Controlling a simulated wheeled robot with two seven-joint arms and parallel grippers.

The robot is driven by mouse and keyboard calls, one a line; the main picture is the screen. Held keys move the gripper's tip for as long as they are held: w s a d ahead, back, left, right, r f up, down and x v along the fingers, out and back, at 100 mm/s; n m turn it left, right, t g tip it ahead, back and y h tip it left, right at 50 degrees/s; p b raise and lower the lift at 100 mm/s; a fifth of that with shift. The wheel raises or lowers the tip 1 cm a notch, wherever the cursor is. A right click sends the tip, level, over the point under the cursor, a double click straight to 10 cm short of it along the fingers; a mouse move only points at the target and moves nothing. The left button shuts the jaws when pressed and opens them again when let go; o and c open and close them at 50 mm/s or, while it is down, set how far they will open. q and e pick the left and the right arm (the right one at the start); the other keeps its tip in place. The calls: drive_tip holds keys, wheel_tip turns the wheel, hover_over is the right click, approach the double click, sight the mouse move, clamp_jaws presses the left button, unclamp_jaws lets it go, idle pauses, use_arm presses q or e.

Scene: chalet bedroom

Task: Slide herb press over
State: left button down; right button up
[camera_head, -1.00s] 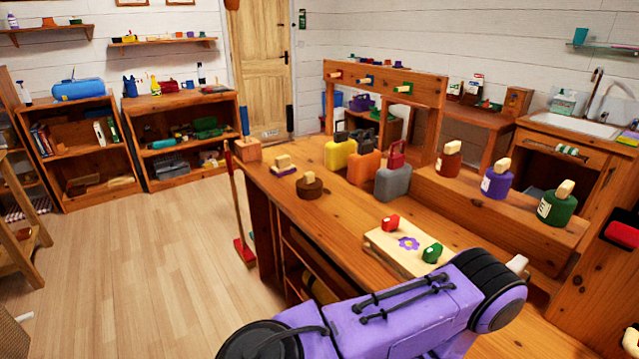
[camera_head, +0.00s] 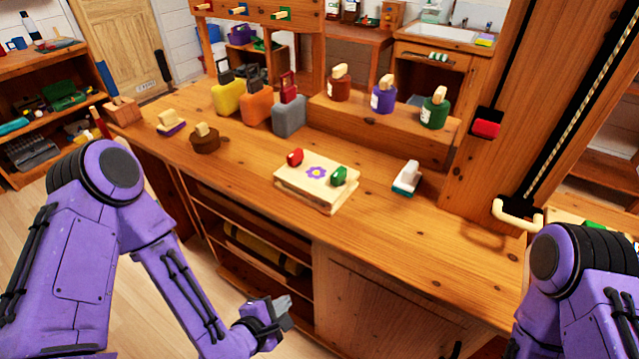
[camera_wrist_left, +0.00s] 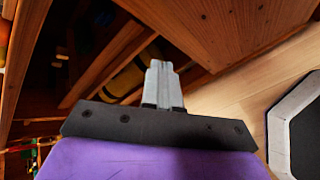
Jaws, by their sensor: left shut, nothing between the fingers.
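The herb press (camera_head: 316,184) is a pale wooden block of stacked boards with a purple flower on top. It lies flat on the wooden workbench (camera_head: 250,180), with a red knob (camera_head: 295,157) and a green knob (camera_head: 338,176) on it. My left gripper (camera_head: 284,304) is low in front of the bench, below its top and apart from the press. Its fingers are shut and empty, as the left wrist view (camera_wrist_left: 164,85) also shows. My right arm comes in at the right edge; its gripper is not in view.
A white-and-teal brush (camera_head: 406,178) lies right of the press. Yellow, orange and grey containers (camera_head: 289,117) stand behind it. A raised shelf (camera_head: 385,130) bears several bottles. A wooden post (camera_head: 500,100) rises at right. The bench front is clear.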

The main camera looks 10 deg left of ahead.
use_arm(q)
drive_tip(key=w+d+r+n+t+h, duration=0.1)
drive_tip(key=w+r+n+t, duration=0.25)
drive_tip(key=r+n, duration=0.4)
drive_tip(key=w+d+r+n+t+h, duration=0.1)
drive_tip(key=w+r+n+t, duration=0.25)
drive_tip(key=r, duration=0.65)
drive_tip(key=b, duration=0.9)
approach(335, 183)
drive_tip(key=s, duration=0.2)
drive_tip(key=shift+w+a+r+p, duration=0.1)
drive_tip(key=shift+w+r+p, duration=0.05)
drive_tip(key=shift+w+p, duration=0.4)
drive_tip(key=shift+w+a+r+p, duration=0.1)
drive_tip(key=shift+w+r+p, duration=0.1)
drive_tip(key=shift+w+p, duration=0.35)
drive_tip(key=p+x, duration=0.1)
drive_tip(key=x, duration=0.4)
drive_tip(key=shift+w+d+f, duration=0.15)
drive_tip(key=shift+w+d, duration=0.1)
drive_tip(key=shift+w, duration=0.05)
drive_tip(key=shift+w+d+f, duration=0.1)
drive_tip(key=shift+w+d, duration=0.05)
drive_tip(key=shift+w, duration=0.35)
use_arm(e)
wheel_tip(335, 183, down, 5)
drive_tip(key=shift+r, duration=0.1)
